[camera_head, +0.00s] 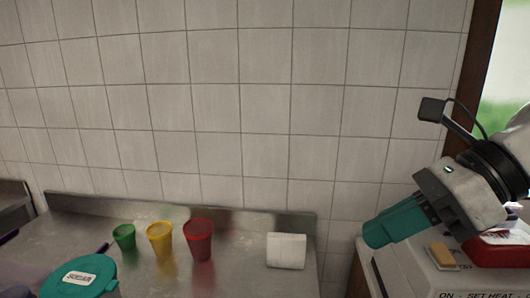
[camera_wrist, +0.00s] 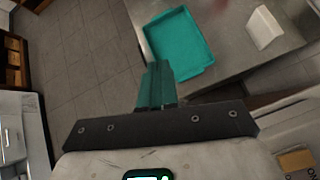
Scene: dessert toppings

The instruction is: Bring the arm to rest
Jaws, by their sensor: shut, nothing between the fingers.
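My gripper (camera_head: 378,234) shows at the right of the head view, with its teal fingers pointing down and to the left. It hangs in the air in front of the tiled wall and beside a white appliance. In the wrist view my gripper (camera_wrist: 158,68) has its two teal fingers together, with nothing between them. Its tips point toward a teal tray (camera_wrist: 180,45) on the steel counter, and they overlap the tray's near edge in the picture.
A green cup (camera_head: 124,238), a yellow cup (camera_head: 160,239) and a red cup (camera_head: 199,240) stand on the steel counter (camera_head: 225,272). A white block (camera_head: 286,251) sits right of them. A teal-lidded container (camera_head: 80,277) is front left. The white appliance (camera_head: 415,272) carries a red item (camera_head: 495,251).

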